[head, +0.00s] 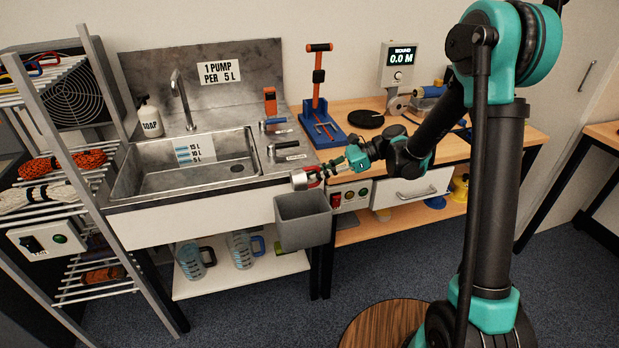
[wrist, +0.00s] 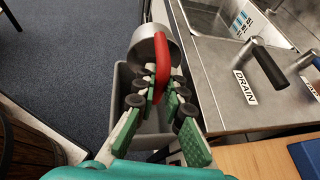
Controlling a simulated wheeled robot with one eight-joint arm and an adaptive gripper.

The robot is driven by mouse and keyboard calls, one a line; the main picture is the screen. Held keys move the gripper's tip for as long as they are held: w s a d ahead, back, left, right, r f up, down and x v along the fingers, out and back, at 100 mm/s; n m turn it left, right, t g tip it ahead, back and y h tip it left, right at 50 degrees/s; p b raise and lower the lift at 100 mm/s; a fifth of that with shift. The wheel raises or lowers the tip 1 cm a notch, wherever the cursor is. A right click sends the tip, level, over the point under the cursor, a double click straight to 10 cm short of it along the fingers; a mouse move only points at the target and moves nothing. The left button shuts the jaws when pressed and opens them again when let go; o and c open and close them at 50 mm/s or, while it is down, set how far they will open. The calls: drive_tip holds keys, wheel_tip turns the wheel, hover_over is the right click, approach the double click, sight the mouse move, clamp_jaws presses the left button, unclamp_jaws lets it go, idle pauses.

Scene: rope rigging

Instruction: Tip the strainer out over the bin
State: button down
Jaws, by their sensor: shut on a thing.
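The strainer is a small metal cup (head: 299,180) with a red handle (head: 315,175), just above the grey bin (head: 303,228). The bin hangs at the front of the sink counter. My gripper (head: 331,170) is shut on the red handle. In the wrist view my gripper's fingers (wrist: 155,97) lie on both sides of the handle (wrist: 162,70), and the cup (wrist: 147,52) is over the bin (wrist: 122,88). The cup looks tilted on its side. I cannot see its contents, and the bin's inside is mostly hidden.
The sink basin (head: 186,165) is left of the strainer, with a drain lever (wrist: 250,58) close by. A wooden workbench (head: 360,110) with tools is on the right. Jugs (head: 243,250) stand on the shelf below. A wire rack (head: 45,180) is at far left.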

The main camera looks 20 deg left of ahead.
wheel_tip(320, 180, up, 2)
drive_tip(key=t+h, duration=0.1)
drive_tip(key=h, duration=0.2)
drive_tip(key=shift+s+n+t+h, duration=0.15)
drive_tip(key=shift+n+t+h, duration=0.15)
drive_tip(key=shift+t, duration=0.1)
drive_tip(key=shift+r+t+h, duration=0.25)
drive_tip(key=shift+t+h, duration=0.05)
drive_tip(key=shift+h, duration=0.3)
drive_tip(key=shift+a+r+t+h, duration=0.1)
drive_tip(key=shift+r+t+h, duration=0.6)
drive_tip(key=shift+h, duration=0.5)
drive_tip(key=shift+r+n+t+h, duration=0.3)
drive_tip(key=shift+r+t+h, duration=0.15)
drive_tip(key=shift+h, duration=0.35)
drive_tip(key=shift+r+t+h, duration=0.1)
drive_tip(key=shift+t+h, duration=0.15)
drive_tip(key=shift+h, duration=0.25)
